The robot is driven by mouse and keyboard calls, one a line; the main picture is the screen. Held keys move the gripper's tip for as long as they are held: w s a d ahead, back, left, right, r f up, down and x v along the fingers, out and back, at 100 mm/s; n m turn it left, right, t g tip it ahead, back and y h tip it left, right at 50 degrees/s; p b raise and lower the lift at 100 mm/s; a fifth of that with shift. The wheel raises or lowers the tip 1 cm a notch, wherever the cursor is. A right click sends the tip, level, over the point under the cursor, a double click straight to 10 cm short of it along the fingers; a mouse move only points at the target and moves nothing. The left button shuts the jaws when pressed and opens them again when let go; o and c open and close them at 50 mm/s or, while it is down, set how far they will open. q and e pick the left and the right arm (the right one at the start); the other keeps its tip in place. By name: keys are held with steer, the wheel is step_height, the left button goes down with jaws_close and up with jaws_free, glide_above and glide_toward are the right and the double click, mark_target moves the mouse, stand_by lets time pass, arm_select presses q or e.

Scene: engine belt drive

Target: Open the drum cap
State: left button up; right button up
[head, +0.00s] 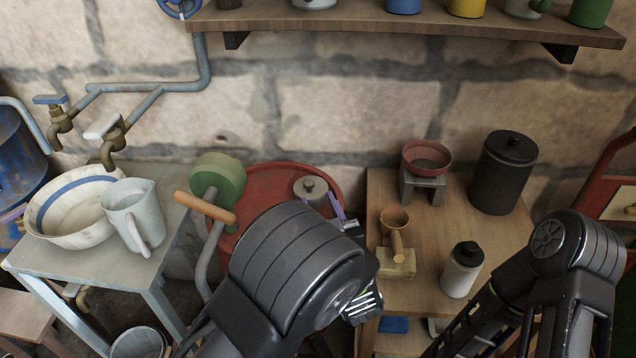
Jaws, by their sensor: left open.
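The red drum (262,190) stands against the stone wall, behind my left arm. A grey round cap with a small knob (310,186) sits on its top, right of the middle; its lower edge is partly hidden. My left arm covers the drum's front. My left gripper (366,303) shows only in part, as ribbed silver pieces at the right side of that arm. It is open, apart from the cap, and I see nothing in it. My right arm comes in at the lower right; its gripper is out of frame.
A wooden table (428,215) on the right holds a dark canister (504,172), a red bowl on a stand (427,158) and a white bottle (462,269). A green pump wheel with a wooden handle (218,178) stands left of the drum. A shelf (390,22) runs above.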

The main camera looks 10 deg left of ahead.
mark_target(310, 182)
arm_select(q)
steer(key=x, duration=0.8)
steer(key=shift+a, duration=0.1)
jaws_close()
stand_by(1.2)
